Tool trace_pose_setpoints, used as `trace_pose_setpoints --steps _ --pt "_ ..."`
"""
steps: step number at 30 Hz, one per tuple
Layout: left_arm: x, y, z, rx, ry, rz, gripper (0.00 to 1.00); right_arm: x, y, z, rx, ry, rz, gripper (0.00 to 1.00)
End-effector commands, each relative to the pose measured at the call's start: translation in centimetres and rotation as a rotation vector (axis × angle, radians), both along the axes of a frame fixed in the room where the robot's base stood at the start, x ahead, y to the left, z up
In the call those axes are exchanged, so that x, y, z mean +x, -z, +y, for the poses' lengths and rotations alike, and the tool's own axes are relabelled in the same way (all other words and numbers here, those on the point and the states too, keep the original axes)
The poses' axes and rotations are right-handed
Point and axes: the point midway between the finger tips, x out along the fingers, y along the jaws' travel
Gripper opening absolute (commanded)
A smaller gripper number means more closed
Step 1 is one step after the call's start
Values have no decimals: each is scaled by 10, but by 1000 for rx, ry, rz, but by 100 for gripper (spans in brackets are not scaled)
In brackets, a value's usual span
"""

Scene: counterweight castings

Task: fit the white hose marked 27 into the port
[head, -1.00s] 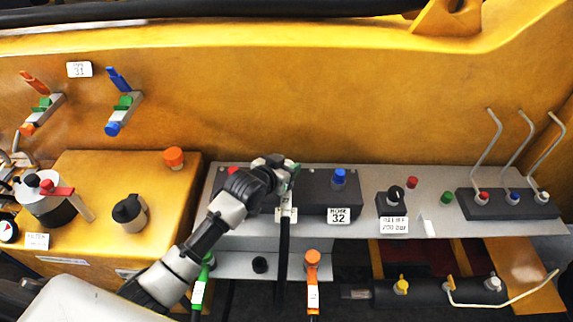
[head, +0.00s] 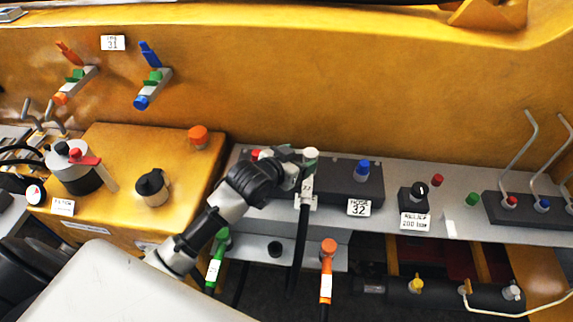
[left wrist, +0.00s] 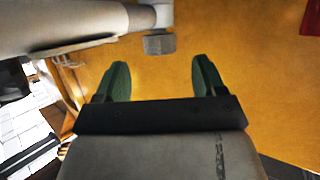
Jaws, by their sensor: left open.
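The white hose marked 27 (head: 311,154) has a white end at the top, a white tag (head: 307,188) and a black hose hanging below. It stands upright at the dark block (head: 338,184) with the HOSE 32 sign. I cannot tell whether its end sits in a port, and no port shows clearly there. My left gripper (head: 295,168) is open, close to the left of the white end; whether they touch is unclear. The left wrist view shows its two green fingers (left wrist: 160,80) apart with nothing between them. My right gripper is not in view.
A red cap (head: 255,154) and a blue cap (head: 361,168) are on the block. Green (head: 222,238) and orange (head: 328,247) hose ends stand at the lower shelf. A black knob (head: 421,189) and bent levers (head: 518,150) stand to the right. The yellow panel rises behind.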

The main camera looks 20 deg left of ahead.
Motion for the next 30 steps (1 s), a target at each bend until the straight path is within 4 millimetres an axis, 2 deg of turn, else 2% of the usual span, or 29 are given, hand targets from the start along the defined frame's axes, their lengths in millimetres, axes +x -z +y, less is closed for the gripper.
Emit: trace_pose_setpoints --steps 3,9,27,30 --pt "-20 -7 7 1 1 -2 70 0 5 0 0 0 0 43" --pt "-41 -16 13 0 0 -1 70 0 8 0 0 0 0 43" --pt "-45 -20 14 0 0 -1 70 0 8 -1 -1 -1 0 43" --pt "-50 -15 13 4 -2 17 70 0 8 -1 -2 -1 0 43"
